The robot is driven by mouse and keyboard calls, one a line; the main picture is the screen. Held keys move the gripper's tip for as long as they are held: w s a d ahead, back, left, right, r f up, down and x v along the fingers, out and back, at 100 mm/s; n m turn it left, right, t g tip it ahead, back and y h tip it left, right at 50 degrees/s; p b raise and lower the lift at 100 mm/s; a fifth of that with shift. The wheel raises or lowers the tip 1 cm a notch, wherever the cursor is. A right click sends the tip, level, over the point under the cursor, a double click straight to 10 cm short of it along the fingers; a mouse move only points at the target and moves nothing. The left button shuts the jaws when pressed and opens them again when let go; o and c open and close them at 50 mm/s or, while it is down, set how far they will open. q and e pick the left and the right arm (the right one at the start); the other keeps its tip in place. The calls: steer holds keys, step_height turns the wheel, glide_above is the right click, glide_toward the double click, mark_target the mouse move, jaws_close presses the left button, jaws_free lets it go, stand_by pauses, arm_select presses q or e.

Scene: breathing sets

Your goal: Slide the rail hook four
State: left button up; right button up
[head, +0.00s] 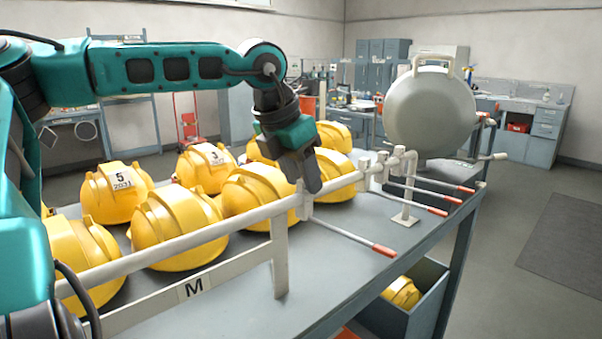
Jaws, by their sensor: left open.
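A pale rail (190,240) runs across the table from the lower left to a bent post near the right end. Several sliding hooks sit on it, each a pale block with a thin prong ending in a red tip. The nearest hook (345,235) stands apart from the others, its prong pointing to the lower right. The other hooks (415,206) are bunched near the post. No number shows on the hooks, so I cannot tell which is four. My left gripper (309,184) is open, pointing down at the nearest hook's block; contact is unclear. My right gripper is not in view.
Yellow helmets (170,232) fill the grey table (345,278) behind the rail; a strip marked M hangs below it. A large grey round vessel (430,112) stands behind the rail's right end. A bin (398,318) with a helmet is below. The table's front strip is mostly clear.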

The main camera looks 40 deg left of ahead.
arm_select(q)
jaws_close()
stand_by(0.3)
stand_by(0.3)
